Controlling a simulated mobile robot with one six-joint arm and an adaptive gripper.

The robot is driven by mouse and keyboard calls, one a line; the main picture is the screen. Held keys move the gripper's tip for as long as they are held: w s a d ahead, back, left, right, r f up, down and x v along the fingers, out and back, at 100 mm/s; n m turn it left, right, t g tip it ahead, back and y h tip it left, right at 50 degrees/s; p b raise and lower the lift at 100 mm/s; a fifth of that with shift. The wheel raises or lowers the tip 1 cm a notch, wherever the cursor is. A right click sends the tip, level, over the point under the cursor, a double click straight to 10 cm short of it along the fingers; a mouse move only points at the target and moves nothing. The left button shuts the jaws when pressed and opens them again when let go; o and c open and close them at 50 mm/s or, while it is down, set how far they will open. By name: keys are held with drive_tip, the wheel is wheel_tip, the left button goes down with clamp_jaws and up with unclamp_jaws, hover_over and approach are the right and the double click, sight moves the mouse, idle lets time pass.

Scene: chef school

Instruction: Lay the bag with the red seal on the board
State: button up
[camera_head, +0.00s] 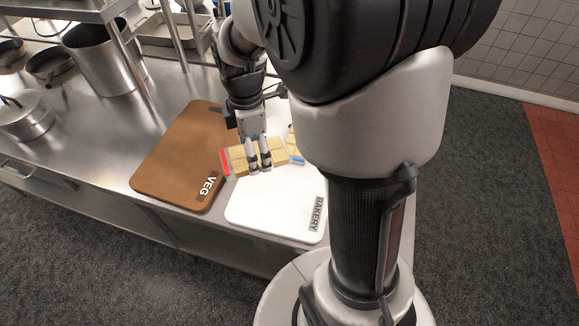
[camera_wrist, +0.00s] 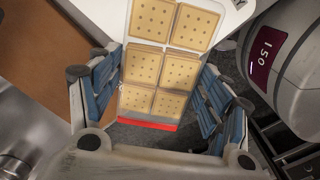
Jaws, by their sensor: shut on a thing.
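The bag with the red seal (camera_head: 239,160) is a clear flat pack of square crackers with a red strip at one end. My gripper (camera_head: 259,162) is shut on it near its middle. In the wrist view, the bag (camera_wrist: 160,68) lies between the two fingers of my gripper (camera_wrist: 158,95), red seal towards the camera. The white board marked BAKERY (camera_head: 270,212) is under and in front of the bag. The red end reaches towards the brown board marked VEG (camera_head: 175,160). I cannot tell how far the bag is above the boards.
A second cracker bag with a blue seal (camera_head: 298,159) is partly hidden behind my arm at the right of the white board. Pots (camera_head: 100,60) and a metal shelf stand at the back left.

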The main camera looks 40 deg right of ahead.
sight(280, 195)
drive_tip(key=d+r+n, duration=0.1)
drive_tip(key=n, duration=0.1)
drive_tip(key=s+d+n, duration=0.1)
drive_tip(key=n, duration=0.2)
drive_tip(key=s+d+r+n+p, duration=0.1)
drive_tip(key=n, duration=0.1)
drive_tip(key=shift+s+r+n, duration=0.1)
drive_tip(key=shift+r+n, duration=0.2)
drive_tip(key=shift+r, duration=0.05)
drive_tip(key=n, duration=0.1)
drive_tip(key=s+d+n, duration=0.1)
drive_tip(key=n, duration=0.1)
drive_tip(key=shift+d+r, duration=0.1)
drive_tip(key=shift+r, duration=0.3)
drive_tip(key=shift+f, duration=0.2)
wheel_tip(280, 195, down, 20)
drive_tip(key=b, duration=0.6)
drive_tip(key=shift+r, duration=0.25)
drive_tip(key=shift+f, duration=0.2)
drive_tip(key=o, duration=1.1)
drive_tip(key=shift+r, duration=0.1)
